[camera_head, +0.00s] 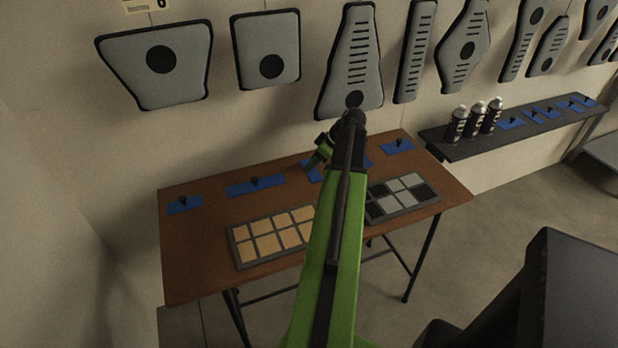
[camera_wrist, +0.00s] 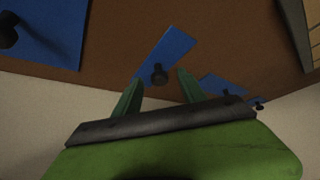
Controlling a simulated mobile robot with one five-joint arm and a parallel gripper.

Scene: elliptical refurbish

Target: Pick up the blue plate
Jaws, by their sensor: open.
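Several flat blue plates with black knobs lie on the brown table. In the head view one is at the left end (camera_head: 176,207), a longer one lies right of it (camera_head: 240,188), and one lies at the right end (camera_head: 398,147). Another blue plate (camera_head: 310,174) is partly hidden by my arm and gripper (camera_head: 320,155), which is over the table's back part. In the wrist view my gripper (camera_wrist: 160,77) is open and empty. A blue plate (camera_wrist: 168,50) with its knob shows between and beyond the fingertips. I cannot tell whether the fingers touch the knob.
Two sorting trays, one with tan squares (camera_head: 270,238) and one with grey and black squares (camera_head: 405,195), lie on the table's front. A dark wall shelf (camera_head: 470,148) holds spray cans (camera_head: 475,118) and more blue plates. Grey panels (camera_head: 160,65) hang on the wall behind.

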